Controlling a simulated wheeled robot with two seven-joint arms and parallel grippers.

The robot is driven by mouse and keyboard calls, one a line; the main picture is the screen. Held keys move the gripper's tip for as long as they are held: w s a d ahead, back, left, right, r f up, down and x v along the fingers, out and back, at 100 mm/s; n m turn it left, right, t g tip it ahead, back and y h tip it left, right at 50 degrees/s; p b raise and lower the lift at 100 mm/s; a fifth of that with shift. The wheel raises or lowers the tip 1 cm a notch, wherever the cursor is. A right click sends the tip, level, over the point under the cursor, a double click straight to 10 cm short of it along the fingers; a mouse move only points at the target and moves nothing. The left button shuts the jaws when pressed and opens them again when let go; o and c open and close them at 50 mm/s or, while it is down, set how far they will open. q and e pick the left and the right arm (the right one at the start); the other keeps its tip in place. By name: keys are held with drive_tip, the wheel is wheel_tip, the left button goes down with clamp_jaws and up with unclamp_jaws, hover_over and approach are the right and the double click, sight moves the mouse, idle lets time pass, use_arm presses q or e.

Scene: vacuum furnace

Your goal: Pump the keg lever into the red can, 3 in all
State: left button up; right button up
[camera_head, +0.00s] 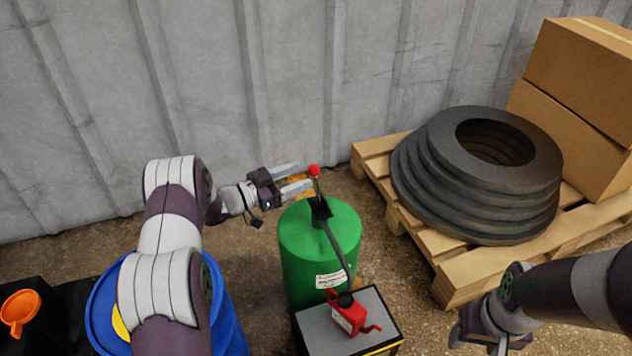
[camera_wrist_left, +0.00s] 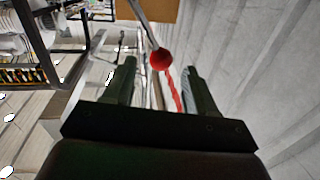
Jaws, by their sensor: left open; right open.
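The green keg (camera_head: 318,250) stands upright on the ground in the middle of the head view. Its pump lever has a red ball knob (camera_head: 313,171) at the top. A dark spout runs from the keg top down to the red can (camera_head: 350,314), which sits on a small stand (camera_head: 375,340). My left gripper (camera_head: 303,178) is open, its fingers pointing at the knob. In the left wrist view the knob (camera_wrist_left: 161,60) shows between and beyond the fingertips; contact cannot be told. My right gripper (camera_head: 478,340) is low at the right, apart from the keg, its fingertips barely visible.
A wooden pallet (camera_head: 452,288) at the right bears stacked black rings (camera_head: 478,180) and cardboard boxes (camera_head: 580,100). A blue barrel (camera_head: 228,318) and an orange funnel (camera_head: 20,308) are at lower left. A corrugated wall (camera_head: 290,80) closes the back.

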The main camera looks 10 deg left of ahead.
sight(314, 170)
use_arm(q)
drive_tip(key=b+x, duration=0.1)
drive_tip(key=x, duration=0.3)
drive_tip(key=shift+w+d+f+b, duration=0.15)
drive_tip(key=shift+w+d+b, duration=0.1)
drive_tip(key=shift+w+b, duration=0.15)
drive_tip(key=shift+w+d, duration=0.15)
drive_tip(key=shift+d, duration=0.1)
use_arm(e)
wheel_tip(314, 170, down, 3)
drive_tip(key=shift+r, duration=0.1)
use_arm(q)
clamp_jaws()
